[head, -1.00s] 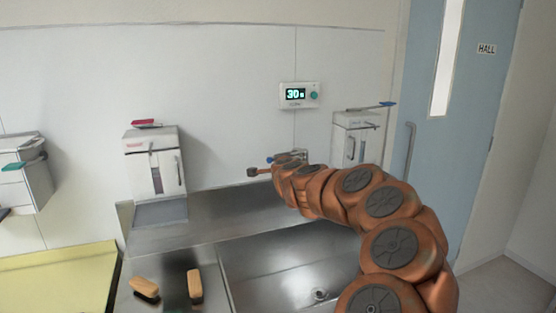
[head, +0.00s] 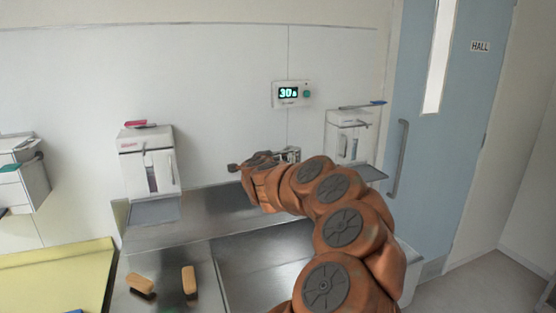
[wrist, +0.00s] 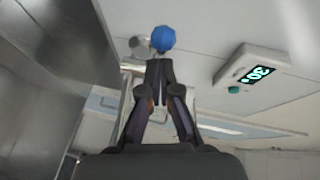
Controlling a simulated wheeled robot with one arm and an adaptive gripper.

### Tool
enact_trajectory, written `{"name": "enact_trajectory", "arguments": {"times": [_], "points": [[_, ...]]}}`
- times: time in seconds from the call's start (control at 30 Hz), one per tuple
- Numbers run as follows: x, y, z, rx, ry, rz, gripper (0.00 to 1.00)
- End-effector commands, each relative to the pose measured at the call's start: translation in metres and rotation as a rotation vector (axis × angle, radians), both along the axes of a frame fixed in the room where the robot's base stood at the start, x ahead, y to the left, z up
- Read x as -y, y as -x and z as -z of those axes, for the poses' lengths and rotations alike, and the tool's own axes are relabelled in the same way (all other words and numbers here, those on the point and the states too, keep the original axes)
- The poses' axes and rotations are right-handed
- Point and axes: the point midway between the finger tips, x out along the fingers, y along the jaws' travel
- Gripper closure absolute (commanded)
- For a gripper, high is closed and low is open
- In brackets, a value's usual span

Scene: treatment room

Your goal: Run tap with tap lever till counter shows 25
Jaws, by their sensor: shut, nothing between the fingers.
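The counter (head: 292,94) on the back wall reads 30 in lit digits; it also shows in the wrist view (wrist: 254,74), tilted. A round blue knob (wrist: 163,38), which looks like the end of the tap lever, sits just beyond my fingertips in the wrist view. I cannot tell whether they touch. My gripper (wrist: 159,74) is shut and empty. In the head view my arm hides most of the tap (head: 290,155), whose metal shows behind it. No water stream is visible.
The steel sink (head: 225,265) lies below my arm, with two brushes (head: 189,281) (head: 140,285) on its left ledge. Wall dispensers (head: 148,165) (head: 350,138) flank the tap area. A blue door (head: 415,160) stands at the right.

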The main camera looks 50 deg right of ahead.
Motion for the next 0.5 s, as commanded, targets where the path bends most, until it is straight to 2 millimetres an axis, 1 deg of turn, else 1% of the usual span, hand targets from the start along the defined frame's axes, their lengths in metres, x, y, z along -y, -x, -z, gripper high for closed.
{"name": "enact_trajectory", "arguments": {"times": [0.23, 0.4, 0.5], "points": [[-0.01, 0.025, -0.011, 0.007, 0.003, -0.001, 1.0], [-0.03, 0.034, -0.012, 0.004, 0.002, -0.003, 1.0], [-0.04, 0.042, -0.016, 0.007, 0.002, -0.003, 1.0]]}}
